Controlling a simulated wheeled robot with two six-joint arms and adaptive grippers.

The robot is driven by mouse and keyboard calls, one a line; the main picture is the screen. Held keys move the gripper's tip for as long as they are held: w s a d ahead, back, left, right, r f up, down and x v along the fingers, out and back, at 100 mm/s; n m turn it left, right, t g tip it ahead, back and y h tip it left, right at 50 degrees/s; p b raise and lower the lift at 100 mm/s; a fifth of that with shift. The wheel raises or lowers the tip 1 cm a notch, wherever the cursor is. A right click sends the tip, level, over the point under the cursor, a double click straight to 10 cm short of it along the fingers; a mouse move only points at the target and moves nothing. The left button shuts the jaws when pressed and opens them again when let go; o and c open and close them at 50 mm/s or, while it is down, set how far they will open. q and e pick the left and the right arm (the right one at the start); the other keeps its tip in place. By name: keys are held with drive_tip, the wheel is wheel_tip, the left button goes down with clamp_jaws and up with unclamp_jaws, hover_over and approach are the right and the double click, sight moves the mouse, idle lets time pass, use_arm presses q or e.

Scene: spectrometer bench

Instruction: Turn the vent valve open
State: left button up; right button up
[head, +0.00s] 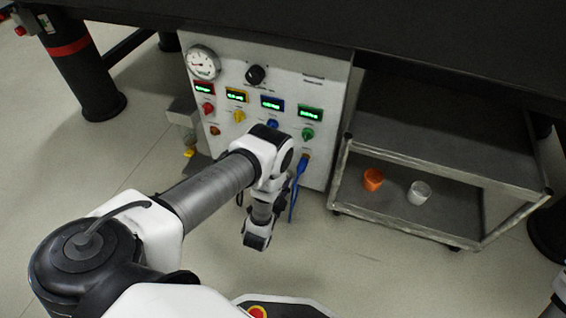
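The grey control panel (318,172) stands under the dark bench. It carries a black knob (256,75) and red (207,108), yellow (239,116), blue (272,124) and green (308,133) knobs below small lit displays. A small yellow part (189,152) shows low at the panel's left side. The labels are too small to read, so I cannot tell which part is the vent valve. My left arm reaches in front of the lower panel. Its wrist hangs there, and the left gripper's fingers cannot be made out. My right gripper is out of view.
A round gauge (203,62) sits at the panel's upper left. A blue cable (298,188) hangs from the lower right. A cart (440,165) to the right holds an orange cup (373,179) and a white cup (419,192).

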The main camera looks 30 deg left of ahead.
use_arm(q)
drive_tip(key=m+p, duration=0.1)
drive_tip(key=m, duration=0.4)
drive_tip(key=shift+w+p, duration=0.1)
drive_tip(key=shift+p, duration=0.3)
drive_tip(key=o, duration=1.2)
drive_tip(key=shift+c, duration=0.2)
drive_tip(key=shift+o, duration=1)
drive_tip(key=r, duration=0.6)
drive_tip(key=shift+w+r, duration=0.25)
drive_tip(key=shift+w, duration=0.1)
drive_tip(key=r, duration=0.2)
drive_tip(key=s+r, duration=0.1)
drive_tip(key=r, duration=0.1)
drive_tip(key=shift+a, duration=0.15)
drive_tip(key=shift+c, duration=1)
drive_tip(key=shift+f, duration=0.2)
drive_tip(key=shift+w, duration=0.1)
